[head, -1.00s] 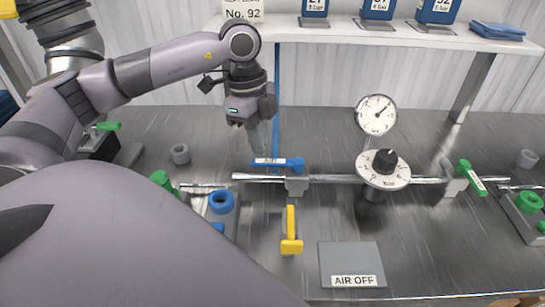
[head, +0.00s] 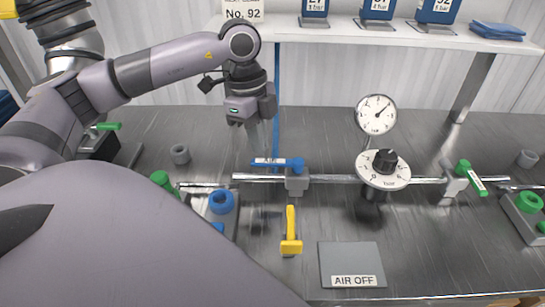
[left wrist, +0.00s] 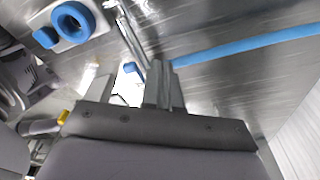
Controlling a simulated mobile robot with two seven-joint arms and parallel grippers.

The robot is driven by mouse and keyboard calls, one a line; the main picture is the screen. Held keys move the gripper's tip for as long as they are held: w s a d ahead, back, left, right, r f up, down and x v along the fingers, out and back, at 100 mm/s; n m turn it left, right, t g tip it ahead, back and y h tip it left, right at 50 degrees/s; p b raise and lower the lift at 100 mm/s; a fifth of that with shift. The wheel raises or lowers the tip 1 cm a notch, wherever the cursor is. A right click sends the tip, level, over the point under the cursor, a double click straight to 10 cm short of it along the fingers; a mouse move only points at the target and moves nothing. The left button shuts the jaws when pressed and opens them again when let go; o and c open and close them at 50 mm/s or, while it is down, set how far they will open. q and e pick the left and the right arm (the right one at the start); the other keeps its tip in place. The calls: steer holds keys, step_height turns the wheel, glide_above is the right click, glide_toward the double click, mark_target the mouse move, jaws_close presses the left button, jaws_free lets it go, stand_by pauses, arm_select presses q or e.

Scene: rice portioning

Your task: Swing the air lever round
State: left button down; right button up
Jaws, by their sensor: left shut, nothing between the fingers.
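The air lever (head: 290,163) is a blue handle with an "AIR" label, on a valve on the horizontal metal pipe. It lies roughly along the pipe, its labelled end pointing left. My left gripper (head: 257,150) points down at that labelled end, fingers shut and empty. I cannot tell whether the fingertips touch the lever. In the left wrist view the shut fingers (left wrist: 158,85) show beside a small blue part that may be the lever. My right gripper is not in view.
A grey "AIR OFF" plate (head: 350,262) lies in front, right of a yellow handle (head: 291,232). A black-knobbed dial (head: 383,170) and a round gauge (head: 376,114) stand right of the lever. A blue ring (head: 221,202) lies left. A shelf (head: 400,38) runs behind.

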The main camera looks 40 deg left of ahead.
arm_select(q)
steer(key=shift+s+d, duration=0.1)
steer(key=shift+s+d, duration=0.65)
steer(key=shift+s, duration=0.1)
steer(key=shift+s+d, duration=0.75)
steer(key=shift+s, duration=0.1)
steer(key=shift+s+d, duration=0.65)
steer(key=shift+d, duration=0.3)
